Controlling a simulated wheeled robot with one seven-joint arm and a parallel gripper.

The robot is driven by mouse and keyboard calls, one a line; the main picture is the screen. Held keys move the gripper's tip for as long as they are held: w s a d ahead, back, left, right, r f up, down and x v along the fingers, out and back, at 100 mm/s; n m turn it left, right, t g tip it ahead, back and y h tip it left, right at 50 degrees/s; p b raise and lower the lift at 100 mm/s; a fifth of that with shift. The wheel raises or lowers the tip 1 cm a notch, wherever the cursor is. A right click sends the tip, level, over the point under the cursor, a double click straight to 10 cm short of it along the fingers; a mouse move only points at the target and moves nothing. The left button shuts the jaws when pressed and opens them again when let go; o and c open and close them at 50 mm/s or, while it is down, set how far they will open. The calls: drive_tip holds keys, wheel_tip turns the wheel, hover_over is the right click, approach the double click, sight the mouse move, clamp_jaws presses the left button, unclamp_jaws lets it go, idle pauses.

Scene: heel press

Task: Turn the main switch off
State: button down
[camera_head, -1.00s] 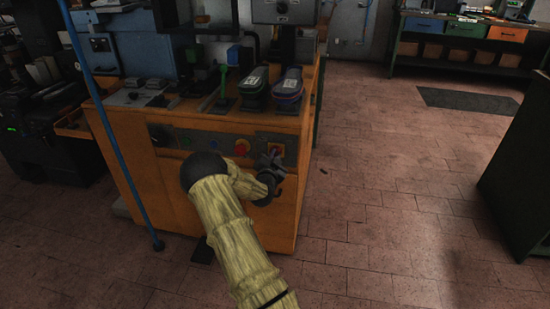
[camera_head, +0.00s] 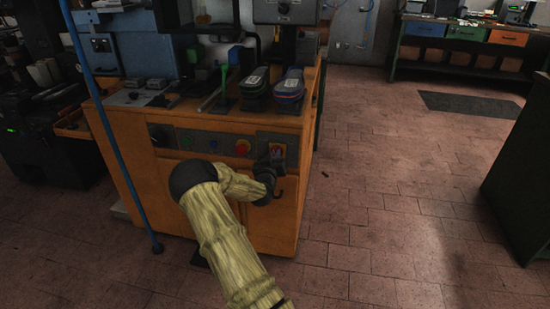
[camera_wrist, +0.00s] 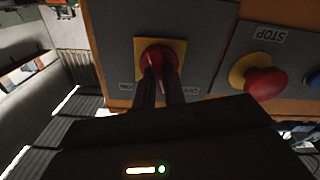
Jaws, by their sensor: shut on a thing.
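The main switch is a red knob on a yellow square plate on the grey panel. In the wrist view the red knob (camera_wrist: 157,53) sits between the two dark fingers of my gripper (camera_wrist: 160,75), which is shut on it. The lettering beside the plate is partly covered by the fingers and shows upside down. In the head view my gripper (camera_head: 277,158) reaches the panel at the right end of the orange cabinet's front, and it hides most of the switch there.
A red STOP button (camera_wrist: 265,82) on a yellow base sits close beside the switch; it also shows in the head view (camera_head: 242,147). Pedals (camera_head: 254,88) stand on the orange cabinet (camera_head: 140,165). A blue pole (camera_head: 115,140) stands at left. Tiled floor (camera_head: 385,180) is clear at right.

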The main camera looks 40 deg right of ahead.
drive_tip(key=n, duration=0.5)
drive_tip(key=shift+w+a+f+b, duration=0.1)
drive_tip(key=shift+b, duration=0.2)
drive_tip(key=shift+n, duration=0.4)
drive_tip(key=c, duration=1.5)
unclamp_jaws()
drive_tip(key=shift+o, duration=0.2)
drive_tip(key=shift+a, duration=0.1)
drive_tip(key=p+v, duration=0.1)
drive_tip(key=v, duration=1.6)
drive_tip(key=shift+p, duration=0.35)
